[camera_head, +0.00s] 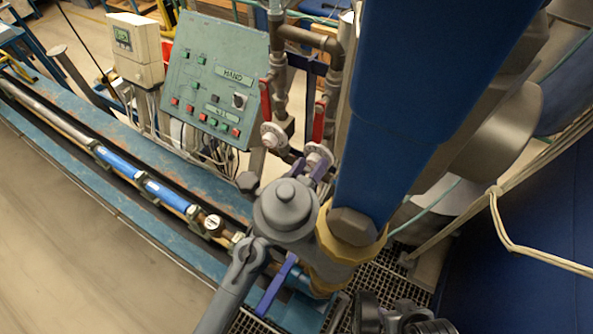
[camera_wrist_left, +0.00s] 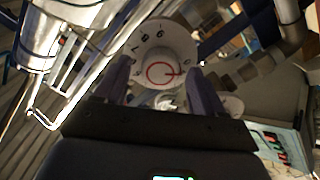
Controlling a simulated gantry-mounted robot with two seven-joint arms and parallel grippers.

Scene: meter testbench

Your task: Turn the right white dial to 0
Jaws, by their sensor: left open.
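The right white dial (camera_head: 318,155) is on the pipework right of the green panel. The left white dial (camera_head: 272,136) sits a little further left and back. My left gripper (camera_head: 312,168) is at the right dial, its purple fingers partly hidden by the grey arm. In the left wrist view the right dial (camera_wrist_left: 165,45) is face-on, with black digits and a red ring whose pointer mark lies toward the right. My left gripper (camera_wrist_left: 158,72) is open there, with one finger on each side of the dial's lower part. Contact cannot be told.
The green control panel (camera_head: 215,75) stands left of the dials; red valve handles (camera_head: 319,118) rise close behind them. A white meter box (camera_head: 134,48) is further left. A bench with a blue pipe (camera_head: 165,195) runs along the left.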

